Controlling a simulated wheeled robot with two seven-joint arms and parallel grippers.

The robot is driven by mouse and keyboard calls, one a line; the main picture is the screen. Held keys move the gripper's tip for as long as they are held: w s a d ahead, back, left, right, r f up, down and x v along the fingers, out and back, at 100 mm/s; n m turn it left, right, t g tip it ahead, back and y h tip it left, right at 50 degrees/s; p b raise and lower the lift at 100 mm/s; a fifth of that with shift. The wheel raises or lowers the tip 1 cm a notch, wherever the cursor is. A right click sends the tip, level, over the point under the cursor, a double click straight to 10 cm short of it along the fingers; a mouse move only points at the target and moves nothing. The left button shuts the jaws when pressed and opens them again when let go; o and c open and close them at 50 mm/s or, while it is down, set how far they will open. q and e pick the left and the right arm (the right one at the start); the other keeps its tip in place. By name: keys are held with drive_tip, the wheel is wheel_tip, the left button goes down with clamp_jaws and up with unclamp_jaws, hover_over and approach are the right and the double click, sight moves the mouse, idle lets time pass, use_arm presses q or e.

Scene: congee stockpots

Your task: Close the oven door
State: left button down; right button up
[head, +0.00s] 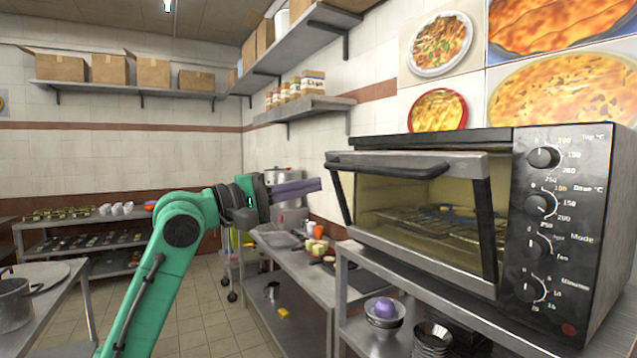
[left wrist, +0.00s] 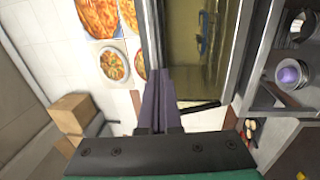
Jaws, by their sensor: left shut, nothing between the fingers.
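The black toaster oven (head: 562,225) stands on a metal stand at the right. Its glass door (head: 420,215) is partly open, with the top edge leaning out from the body and a gap at its right side. The dark handle (head: 395,163) runs along the door's top edge. My left gripper (head: 318,185) has purple fingers, shut and empty, pointing right beside the door's left edge. In the left wrist view the shut fingers (left wrist: 157,75) lie next to the oven (left wrist: 187,45). I cannot tell whether they touch the door. My right gripper is not in view.
Bowls with a purple item (head: 384,310) sit on the stand's shelf below the oven. A metal counter (head: 300,275) with food and pans is behind my left gripper. A wall shelf (head: 300,108) with jars hangs above. Tiled floor is clear at the middle left.

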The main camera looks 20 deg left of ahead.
sight(373, 171)
use_arm(q)
drive_tip(key=p+x, duration=0.3)
drive_tip(key=x, duration=0.3)
drive_tip(key=p+x, duration=0.3)
drive_tip(key=x, duration=0.3)
drive_tip(key=shift+r, duration=0.2)
drive_tip(key=shift+w+d, duration=0.2)
drive_tip(key=shift+w, duration=0.05)
drive_tip(key=shift+w+f, duration=0.1)
drive_tip(key=shift+f, duration=0.1)
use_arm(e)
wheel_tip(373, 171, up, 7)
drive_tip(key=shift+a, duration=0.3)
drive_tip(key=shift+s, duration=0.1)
